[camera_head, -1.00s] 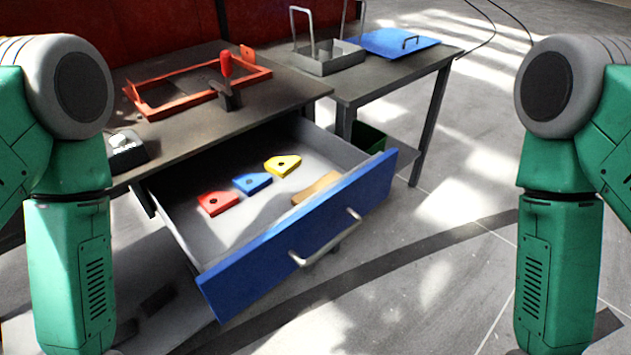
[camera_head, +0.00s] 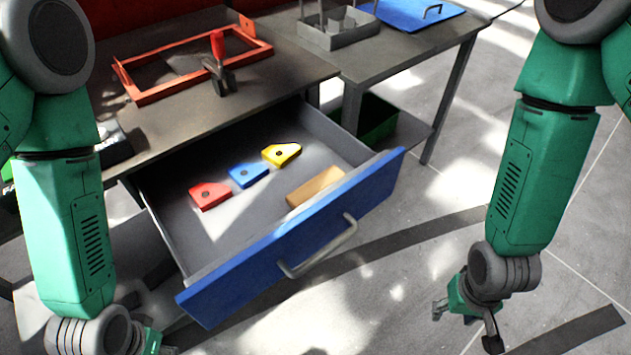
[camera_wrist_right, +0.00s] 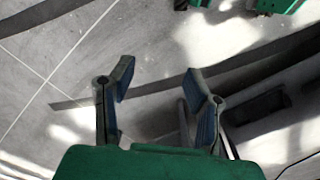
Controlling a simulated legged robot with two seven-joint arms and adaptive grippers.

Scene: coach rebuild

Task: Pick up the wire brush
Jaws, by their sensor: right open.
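A tan wooden block-like piece (camera_head: 316,186) lies in the open drawer near its front right; it may be the wire brush, but no bristles can be made out. My right gripper (camera_head: 466,324) hangs low over the floor, right of the drawer and apart from it. In the right wrist view the right gripper (camera_wrist_right: 160,85) has its two fingers spread, with only floor between them. My left gripper (camera_head: 150,341) is partly in view at the bottom left edge, and its fingers cannot be made out.
The drawer's blue front (camera_head: 290,240) with a metal handle (camera_head: 318,248) juts out from the workbench (camera_head: 150,125). Red (camera_head: 209,195), blue (camera_head: 248,174) and yellow (camera_head: 281,154) blocks lie in the drawer. A red frame (camera_head: 150,92) and red-handled clamp (camera_head: 218,62) are on the bench.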

